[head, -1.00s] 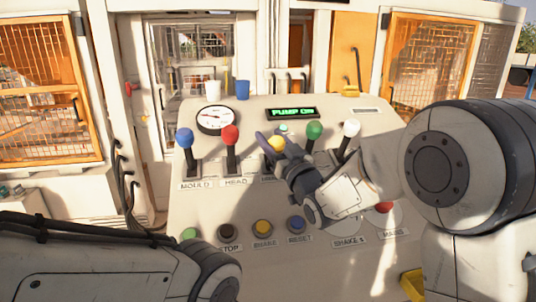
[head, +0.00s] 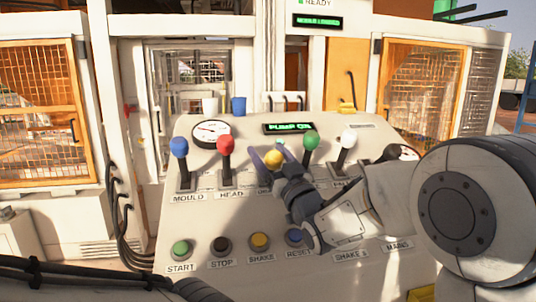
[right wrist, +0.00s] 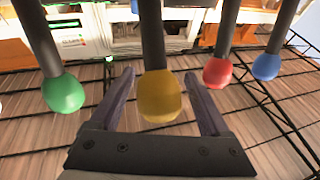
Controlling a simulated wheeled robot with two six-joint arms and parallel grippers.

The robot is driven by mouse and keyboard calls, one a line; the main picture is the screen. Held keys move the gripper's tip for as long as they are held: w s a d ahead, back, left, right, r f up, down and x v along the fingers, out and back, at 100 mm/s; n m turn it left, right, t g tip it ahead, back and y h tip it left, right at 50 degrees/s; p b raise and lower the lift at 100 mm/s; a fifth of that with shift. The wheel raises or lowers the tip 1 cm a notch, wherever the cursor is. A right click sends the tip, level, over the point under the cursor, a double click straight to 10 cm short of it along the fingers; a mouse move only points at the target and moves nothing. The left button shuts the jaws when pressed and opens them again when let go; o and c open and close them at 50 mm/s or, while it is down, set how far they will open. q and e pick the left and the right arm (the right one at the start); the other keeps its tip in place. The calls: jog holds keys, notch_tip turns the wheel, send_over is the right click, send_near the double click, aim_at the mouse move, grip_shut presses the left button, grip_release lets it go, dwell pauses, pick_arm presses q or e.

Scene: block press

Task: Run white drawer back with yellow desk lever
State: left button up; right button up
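The yellow desk lever (head: 274,158) stands mid-row on the sloped control desk, between the red and green levers. My right gripper (head: 268,152) is at its knob. In the right wrist view the yellow knob (right wrist: 160,97) sits between two open fingers (right wrist: 160,95), with gaps showing on both sides. The lever's lower part and its label are largely hidden behind my gripper in the head view. I cannot pick out the white drawer in these frames. My left gripper is out of view; only part of my left arm shows at bottom left.
Neighbouring levers are blue (head: 180,147), red (head: 225,145), green (head: 310,140) and white (head: 348,138). Below are start (head: 180,249), stop (head: 221,244), shake (head: 259,241) and reset (head: 295,237) buttons. A display (head: 288,128) reads "PUMP ON". Two cups stand behind the desk.

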jog(key=b+v, duration=0.3)
jog(key=v, duration=0.6)
jog(key=shift+s+d+f+b, duration=0.1)
jog(key=shift+f+b, duration=0.05)
jog(key=shift+b, duration=0.2)
jog(key=shift+s+d+f, duration=0.1)
jog(key=shift+s+d, duration=0.15)
jog(key=shift+s, duration=0.25)
dwell(2.2)
